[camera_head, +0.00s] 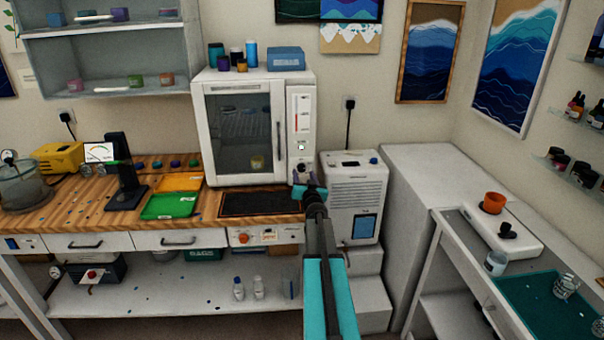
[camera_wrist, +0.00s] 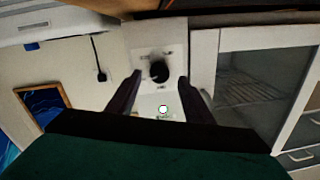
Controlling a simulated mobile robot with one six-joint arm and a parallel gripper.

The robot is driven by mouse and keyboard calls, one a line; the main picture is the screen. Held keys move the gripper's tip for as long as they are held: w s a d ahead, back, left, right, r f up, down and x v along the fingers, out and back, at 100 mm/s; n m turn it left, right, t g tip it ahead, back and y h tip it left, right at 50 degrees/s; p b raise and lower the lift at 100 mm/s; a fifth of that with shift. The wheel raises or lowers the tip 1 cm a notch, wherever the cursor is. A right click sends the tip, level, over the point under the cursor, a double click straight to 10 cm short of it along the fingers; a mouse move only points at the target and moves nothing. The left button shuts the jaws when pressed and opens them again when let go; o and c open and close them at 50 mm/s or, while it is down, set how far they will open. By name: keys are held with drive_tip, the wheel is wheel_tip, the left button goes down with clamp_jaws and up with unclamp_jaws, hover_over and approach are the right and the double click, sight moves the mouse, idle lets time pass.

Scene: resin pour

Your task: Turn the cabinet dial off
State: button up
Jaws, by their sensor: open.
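The white cabinet (camera_head: 298,88) stands on the wooden bench with its glass door closed. Its black dial (camera_head: 301,169) is low on the right-hand control panel, partly hidden by my gripper (camera_head: 309,190). In the wrist view, which is turned upside down, the dial (camera_wrist: 159,71) sits on the white panel between the tips of my gripper (camera_wrist: 160,76). My jaws are open, with a gap on each side of the dial. I cannot tell how far the tips are from the panel.
A white portable unit (camera_head: 352,195) stands just right of the cabinet. A black mat (camera_head: 260,204) lies on the bench in front of the cabinet, with a green tray (camera_head: 170,206) to its left. A wall outlet with a cord (camera_head: 348,103) is behind the unit.

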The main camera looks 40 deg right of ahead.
sight(302, 169)
drive_tip(key=shift+x, duration=1.5)
drive_tip(key=shift+c, duration=0.4)
drive_tip(key=c, duration=1)
drive_tip(key=shift+o, duration=0.2)
drive_tip(key=shift+a+f, duration=0.1)
drive_tip(key=shift+a, duration=0.1)
drive_tip(key=shift+d, duration=0.1)
